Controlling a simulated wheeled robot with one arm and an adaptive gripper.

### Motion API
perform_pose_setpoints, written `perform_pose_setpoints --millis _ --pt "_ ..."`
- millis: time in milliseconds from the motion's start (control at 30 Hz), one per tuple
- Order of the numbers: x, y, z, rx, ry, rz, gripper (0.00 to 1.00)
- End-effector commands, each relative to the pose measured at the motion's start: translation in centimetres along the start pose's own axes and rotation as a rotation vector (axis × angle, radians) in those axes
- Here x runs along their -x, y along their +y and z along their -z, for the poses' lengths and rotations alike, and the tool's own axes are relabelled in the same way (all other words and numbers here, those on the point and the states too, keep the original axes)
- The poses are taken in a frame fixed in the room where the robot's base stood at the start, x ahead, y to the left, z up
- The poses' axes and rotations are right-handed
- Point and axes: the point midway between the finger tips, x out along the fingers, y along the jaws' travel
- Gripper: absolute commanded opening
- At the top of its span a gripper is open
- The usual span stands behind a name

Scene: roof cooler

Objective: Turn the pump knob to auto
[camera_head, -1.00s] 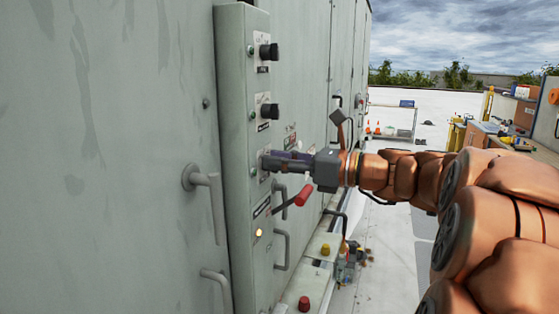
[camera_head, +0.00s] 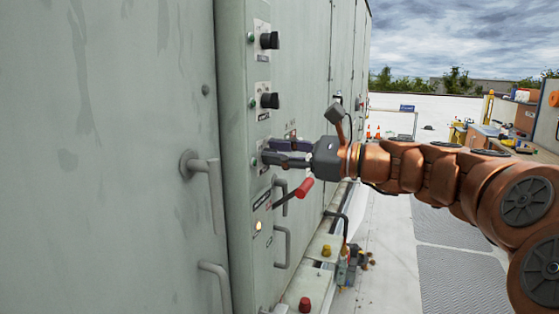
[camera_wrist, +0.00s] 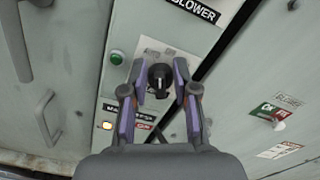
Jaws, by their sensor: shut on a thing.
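The black pump knob (camera_wrist: 159,78) shows in the wrist view, on a pale plate below the BLOWER label, with a pale mark on its face. My gripper (camera_wrist: 161,72) is shut on it, one purple-grey finger on each side. The knob's position words are too small to read. A strip label (camera_wrist: 130,111) below it is partly covered by the fingers. In the head view my gripper (camera_head: 265,152) reaches the third knob position down on the narrow grey control panel (camera_head: 234,130), and the fingers hide the knob.
Two other black knobs, an upper one (camera_head: 269,40) and a middle one (camera_head: 269,100), stand above my gripper. A red-handled lever (camera_head: 304,187) sticks out just below it. Door handles (camera_head: 207,180) project at the left.

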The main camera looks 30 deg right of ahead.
Motion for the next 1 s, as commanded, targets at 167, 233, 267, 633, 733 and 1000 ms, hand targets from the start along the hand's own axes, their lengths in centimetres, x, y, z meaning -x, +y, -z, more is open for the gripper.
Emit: perform_pose_setpoints --millis 167,233,267,633,733,1000 --pt "-0.10 0.35 0.34 0.132 -0.001 -0.001 0.00" --pt "-0.09 0.38 0.33 0.175 -0.001 -0.001 0.00" --pt "-0.09 0.41 0.33 0.191 -0.001 -0.001 0.00" --pt "-0.03 0.44 0.12 0.312 0.001 -0.001 0.00" --pt "-0.02 0.42 0.09 0.319 0.001 -0.001 0.00" --pt "-0.01 0.40 0.06 0.321 0.001 -0.001 0.00"
